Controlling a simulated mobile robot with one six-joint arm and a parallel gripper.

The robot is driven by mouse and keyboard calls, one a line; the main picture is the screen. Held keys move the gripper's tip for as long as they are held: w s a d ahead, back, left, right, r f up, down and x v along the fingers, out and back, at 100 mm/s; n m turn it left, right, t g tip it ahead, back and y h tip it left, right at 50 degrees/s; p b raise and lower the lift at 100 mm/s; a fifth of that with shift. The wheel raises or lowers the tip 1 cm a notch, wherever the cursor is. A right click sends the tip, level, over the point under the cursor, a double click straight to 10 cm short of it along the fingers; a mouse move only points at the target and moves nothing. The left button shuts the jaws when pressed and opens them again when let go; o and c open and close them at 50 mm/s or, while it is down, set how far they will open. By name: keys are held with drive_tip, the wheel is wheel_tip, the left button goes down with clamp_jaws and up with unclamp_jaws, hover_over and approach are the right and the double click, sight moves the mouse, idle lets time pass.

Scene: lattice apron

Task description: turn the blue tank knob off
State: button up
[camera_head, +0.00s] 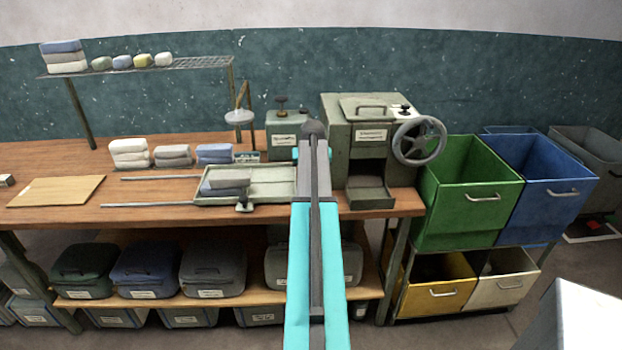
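A small grey-green tank (284,124) with a white label stands at the back of the wooden bench, left of the arm. A dark knob (281,103) sits on a stem on its top, and a second, lower dark piece lies beside it. I see no blue tank or blue knob; I cannot tell which knob is meant or how it is set. My cyan arm reaches forward from the bottom centre. My gripper (314,130) is at its far end, seemingly just right of the tank and covering part of it. I cannot tell its finger opening or whether it touches anything.
A grey-green machine (347,130) with a handwheel (419,141) stands right of the gripper. A shallow tray (260,192) with cloths lies left of the arm. Green (450,215) and blue (532,225) bins stand at the right. The bench's left front holds a board (55,190).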

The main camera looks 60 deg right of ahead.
idle(0.3)
drive_tip(key=o, duration=1.1)
drive_tip(key=shift+c, duration=0.2)
drive_tip(key=shift+r, duration=0.1)
drive_tip(key=b+v, duration=0.2)
drive_tip(key=v, duration=1.1)
drive_tip(key=shift+s+r+b, duration=0.15)
drive_tip(key=shift+r+b, duration=0.15)
drive_tip(key=shift+b, duration=0.05)
drive_tip(key=shift+s, duration=0.1)
